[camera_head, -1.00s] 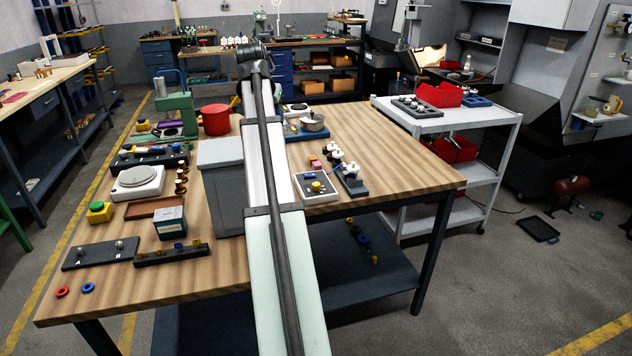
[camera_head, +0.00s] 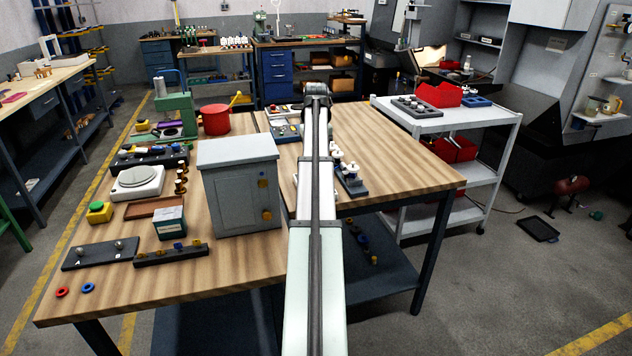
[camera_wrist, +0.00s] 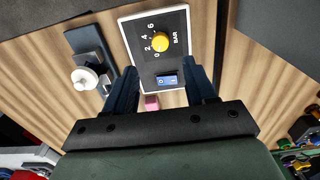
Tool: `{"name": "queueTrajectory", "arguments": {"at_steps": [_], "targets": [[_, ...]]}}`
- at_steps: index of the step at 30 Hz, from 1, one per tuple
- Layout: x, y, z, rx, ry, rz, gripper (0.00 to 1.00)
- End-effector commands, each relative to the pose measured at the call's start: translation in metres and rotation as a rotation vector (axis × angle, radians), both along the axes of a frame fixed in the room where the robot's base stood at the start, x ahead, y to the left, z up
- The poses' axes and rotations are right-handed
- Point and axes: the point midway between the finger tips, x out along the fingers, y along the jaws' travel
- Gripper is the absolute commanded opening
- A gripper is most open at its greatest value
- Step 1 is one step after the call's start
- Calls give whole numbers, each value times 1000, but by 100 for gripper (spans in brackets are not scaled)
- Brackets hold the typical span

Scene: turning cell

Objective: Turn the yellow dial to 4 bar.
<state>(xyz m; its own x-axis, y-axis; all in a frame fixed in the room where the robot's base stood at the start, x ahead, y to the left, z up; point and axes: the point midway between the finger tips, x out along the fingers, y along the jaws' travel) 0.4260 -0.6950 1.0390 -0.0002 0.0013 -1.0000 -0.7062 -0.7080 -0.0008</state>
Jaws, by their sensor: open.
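The yellow dial (camera_wrist: 161,41) sits on a dark, white-edged panel (camera_wrist: 187,22) in the wrist view. Its scale reads 0, 2, 4, 6 and BAR; I cannot tell which mark the dial points to. A blue switch (camera_wrist: 167,79) is on the same panel below the dial. My gripper (camera_wrist: 161,72) is open, its two dark fingers apart on either side of the panel's lower part. Nothing is between the fingertips that I can see held, and the dial lies ahead of them. In the head view my arm hides the dial and the gripper.
A dark block with white knobs (camera_wrist: 85,78) stands left of the panel in the wrist view. A pink block (camera_wrist: 152,103) lies near the fingers. A grey cabinet (camera_head: 237,185) stands left of my arm on the wooden table (camera_head: 405,168). The table's right part is clear.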

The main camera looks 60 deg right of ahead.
Motion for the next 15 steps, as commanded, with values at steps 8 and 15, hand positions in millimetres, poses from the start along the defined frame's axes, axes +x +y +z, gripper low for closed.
{"name": "queueTrajectory", "arguments": {"at_steps": [8,15], "targets": [[0,1,-50,1,1,-1,55],[0,1,-81,0,0,-1,55]]}}
